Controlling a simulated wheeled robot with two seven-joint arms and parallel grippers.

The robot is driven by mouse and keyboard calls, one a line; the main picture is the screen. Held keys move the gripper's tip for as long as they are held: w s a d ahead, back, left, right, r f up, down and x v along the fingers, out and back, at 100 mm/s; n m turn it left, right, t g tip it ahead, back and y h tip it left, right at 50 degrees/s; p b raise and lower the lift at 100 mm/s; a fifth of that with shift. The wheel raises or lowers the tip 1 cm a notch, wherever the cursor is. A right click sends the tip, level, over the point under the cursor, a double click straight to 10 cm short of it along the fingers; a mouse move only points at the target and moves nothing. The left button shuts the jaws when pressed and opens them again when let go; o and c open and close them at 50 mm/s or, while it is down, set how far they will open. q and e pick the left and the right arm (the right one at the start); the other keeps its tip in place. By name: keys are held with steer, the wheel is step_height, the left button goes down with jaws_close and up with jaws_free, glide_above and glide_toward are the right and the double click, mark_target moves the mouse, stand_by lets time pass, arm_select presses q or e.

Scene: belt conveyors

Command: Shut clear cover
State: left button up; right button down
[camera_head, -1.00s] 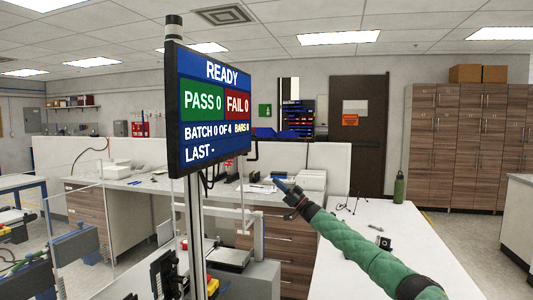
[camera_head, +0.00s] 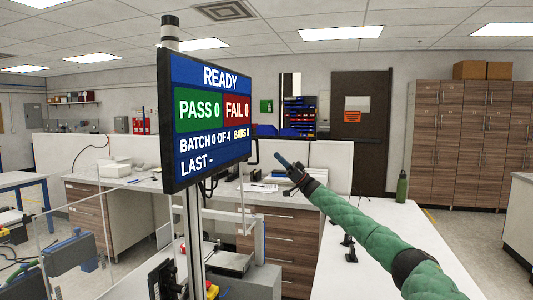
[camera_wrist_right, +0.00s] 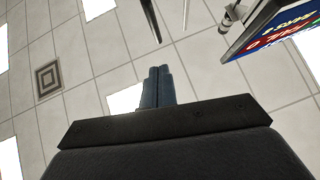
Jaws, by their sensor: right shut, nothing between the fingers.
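A clear panel (camera_head: 50,240), which looks like the clear cover, stands upright at the lower left of the head view, seen mainly by its thin pale edges. Whether it is hinged, and how far it is open, cannot be told. My right gripper (camera_head: 281,161) is raised at mid-picture, just right of the status screen and well apart from the panel. In the right wrist view its blue fingers (camera_wrist_right: 157,87) are together, empty, against the ceiling. My left gripper does not show.
A status screen (camera_head: 207,118) reading READY stands on a metal post (camera_head: 195,235) between the panel and my right gripper. A grey machine (camera_head: 240,280) is below it. A white table (camera_head: 385,235) with a green bottle (camera_head: 402,187) is at right. Blue-grey conveyor parts (camera_head: 72,252) are lower left.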

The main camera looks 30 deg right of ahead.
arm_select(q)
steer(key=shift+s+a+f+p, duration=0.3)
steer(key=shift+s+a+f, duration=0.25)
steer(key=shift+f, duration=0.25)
arm_select(e)
steer(key=shift+w+a+r, duration=0.3)
steer(key=shift+w+a, duration=0.55)
steer(key=shift+a, duration=0.25)
steer(key=shift+w+a+r, duration=0.25)
steer(key=shift+w+a, duration=0.55)
steer(key=shift+a, duration=0.25)
